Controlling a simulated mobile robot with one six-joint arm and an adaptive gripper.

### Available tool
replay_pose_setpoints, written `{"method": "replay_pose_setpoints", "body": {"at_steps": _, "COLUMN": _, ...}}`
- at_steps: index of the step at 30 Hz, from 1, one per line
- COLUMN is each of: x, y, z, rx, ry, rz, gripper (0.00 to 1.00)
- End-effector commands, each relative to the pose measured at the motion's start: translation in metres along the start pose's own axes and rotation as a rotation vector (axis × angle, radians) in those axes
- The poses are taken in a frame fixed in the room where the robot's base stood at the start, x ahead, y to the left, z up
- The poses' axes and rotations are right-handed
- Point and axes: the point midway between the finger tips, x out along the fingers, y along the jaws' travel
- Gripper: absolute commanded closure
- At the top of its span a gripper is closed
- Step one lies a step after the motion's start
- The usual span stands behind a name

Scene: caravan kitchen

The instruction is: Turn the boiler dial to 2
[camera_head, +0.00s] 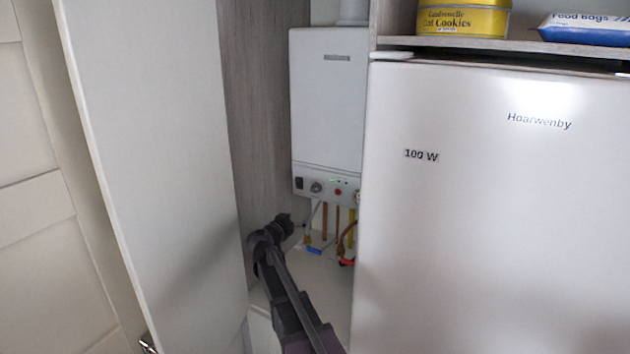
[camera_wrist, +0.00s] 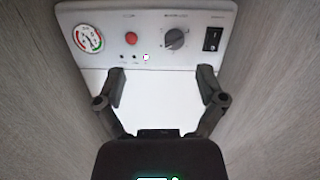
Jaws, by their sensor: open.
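The white boiler (camera_head: 327,100) hangs in the recess, its control panel along the bottom. The boiler dial (camera_head: 317,187) is a grey round knob between a black switch and a red button. In the wrist view the panel appears upside down, with the dial (camera_wrist: 175,39) at the upper middle. The dial's setting is too small to read. My gripper (camera_wrist: 162,72) is open and empty, its two fingers spread apart just short of the panel in the picture. In the head view my gripper (camera_head: 285,222) is below and left of the dial, apart from it.
The panel also has a black switch (camera_wrist: 212,39), a red button (camera_wrist: 131,38) and a gauge (camera_wrist: 89,38). Pipes (camera_head: 337,222) hang below the boiler. A white fridge-like appliance (camera_head: 480,200) closes the right side; a wooden wall (camera_head: 255,110) and white door panel (camera_head: 165,150) stand left.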

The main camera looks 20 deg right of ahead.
Motion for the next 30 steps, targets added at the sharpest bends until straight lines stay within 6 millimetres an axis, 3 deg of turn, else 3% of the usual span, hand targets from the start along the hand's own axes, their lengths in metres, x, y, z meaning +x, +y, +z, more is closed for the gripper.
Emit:
{"method": "replay_pose_setpoints", "body": {"at_steps": 1, "x": 0.004, "y": -0.008, "z": -0.015, "rx": 0.013, "ry": 0.03, "rz": -0.012, "gripper": 0.11}}
{"method": "replay_pose_setpoints", "body": {"at_steps": 6, "x": 0.008, "y": -0.018, "z": -0.033, "rx": 0.044, "ry": 0.09, "rz": -0.04, "gripper": 0.11}}
{"method": "replay_pose_setpoints", "body": {"at_steps": 22, "x": 0.012, "y": -0.019, "z": -0.035, "rx": 0.049, "ry": 0.1, "rz": -0.043, "gripper": 0.11}}
{"method": "replay_pose_setpoints", "body": {"at_steps": 30, "x": 0.033, "y": -0.02, "z": -0.037, "rx": 0.048, "ry": 0.1, "rz": -0.042, "gripper": 0.11}}
